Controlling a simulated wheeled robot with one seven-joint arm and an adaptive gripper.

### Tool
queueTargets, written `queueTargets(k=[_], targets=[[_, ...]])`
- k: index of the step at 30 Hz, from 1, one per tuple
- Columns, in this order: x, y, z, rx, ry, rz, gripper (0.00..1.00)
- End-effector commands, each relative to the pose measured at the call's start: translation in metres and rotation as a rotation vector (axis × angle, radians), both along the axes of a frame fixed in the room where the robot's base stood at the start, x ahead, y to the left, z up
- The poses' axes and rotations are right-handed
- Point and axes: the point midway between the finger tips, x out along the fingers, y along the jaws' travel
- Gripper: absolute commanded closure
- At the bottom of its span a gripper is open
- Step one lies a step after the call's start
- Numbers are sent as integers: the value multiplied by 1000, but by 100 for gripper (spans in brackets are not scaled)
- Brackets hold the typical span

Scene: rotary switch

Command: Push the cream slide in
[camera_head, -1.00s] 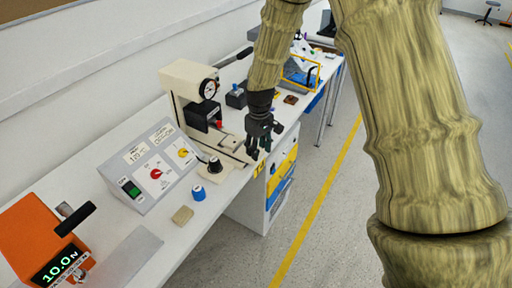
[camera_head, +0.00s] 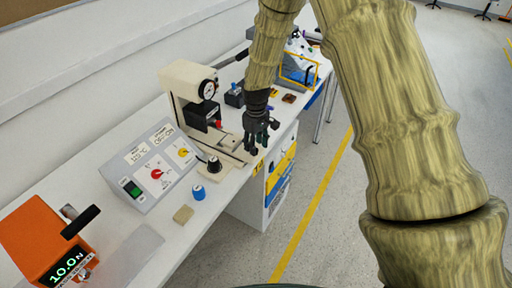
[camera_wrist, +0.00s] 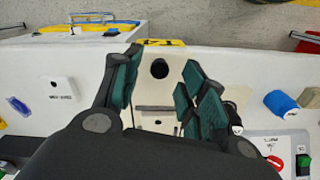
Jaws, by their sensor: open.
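The cream slide (camera_wrist: 158,88), a pale flat piece with a dark round spot, shows between my fingers in the wrist view. In the head view the slide (camera_head: 231,143) lies low at the front of a cream press-like machine (camera_head: 188,76) with a dial gauge. My gripper (camera_head: 259,142) hangs fingers-down beside the slide's outer end, near the bench's front edge. In the wrist view my gripper (camera_wrist: 160,74) is open, with dark green pads apart and nothing held. I cannot tell whether a finger touches the slide.
A grey panel (camera_head: 150,170) with knobs, a black knob on a cream base (camera_head: 214,164), a blue cap (camera_head: 198,193) and an orange device (camera_head: 42,240) stand on the white bench. A dark block (camera_head: 234,98) stands behind the machine. Open floor lies right of the bench.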

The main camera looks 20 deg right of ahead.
Motion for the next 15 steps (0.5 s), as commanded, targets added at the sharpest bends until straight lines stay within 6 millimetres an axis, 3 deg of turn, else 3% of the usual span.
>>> queueTargets(k=[7, 15], targets=[[0, 0, -21, 0, 1, 0, 58], [0, 0, -28, -1, -1, 0, 58]])
